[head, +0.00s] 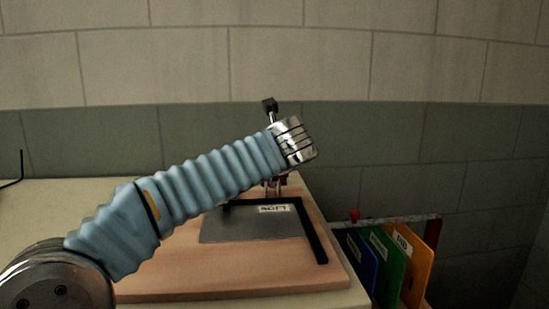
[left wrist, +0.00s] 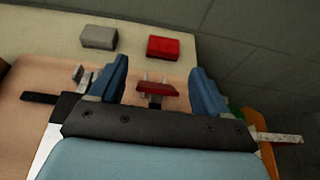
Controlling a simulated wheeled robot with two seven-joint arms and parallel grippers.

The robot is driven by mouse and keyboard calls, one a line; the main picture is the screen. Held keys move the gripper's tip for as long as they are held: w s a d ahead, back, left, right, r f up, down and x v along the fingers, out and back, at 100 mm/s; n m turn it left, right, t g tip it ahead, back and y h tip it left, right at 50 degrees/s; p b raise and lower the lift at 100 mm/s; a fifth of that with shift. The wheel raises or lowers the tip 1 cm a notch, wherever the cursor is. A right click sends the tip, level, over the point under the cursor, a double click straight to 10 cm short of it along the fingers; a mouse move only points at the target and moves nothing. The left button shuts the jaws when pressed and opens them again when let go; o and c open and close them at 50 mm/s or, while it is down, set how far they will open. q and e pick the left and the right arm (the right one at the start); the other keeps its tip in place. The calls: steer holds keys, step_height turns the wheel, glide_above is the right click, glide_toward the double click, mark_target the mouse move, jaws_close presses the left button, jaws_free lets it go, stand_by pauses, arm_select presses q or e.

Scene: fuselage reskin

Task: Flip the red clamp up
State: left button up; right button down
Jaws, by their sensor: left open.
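The red clamp (left wrist: 157,88) shows in the left wrist view, a red piece on metal posts at the board's far edge. It lies between the two blue fingers of my left gripper (left wrist: 158,66). The fingers are spread open and no contact with the clamp is visible. In the head view my wrist hides most of the clamp; red bits (head: 283,178) show below the wrist. My left fingers are hidden there too. My right gripper is in neither view.
A grey plate (head: 235,228) with a white label lies on the wooden board (head: 200,287), beside a black bar (head: 313,232). A grey block (left wrist: 99,37) and a red block (left wrist: 163,47) stand beyond the clamp. Coloured folders (head: 411,268) stand at the table's right side.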

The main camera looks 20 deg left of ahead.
arm_select(q)
steer(key=b+v, duration=0.1)
steer(key=v, duration=1.2)
steer(key=shift+s+r, duration=0.25)
steer(key=shift+s, duration=0.05)
steer(key=shift+d, duration=0.15)
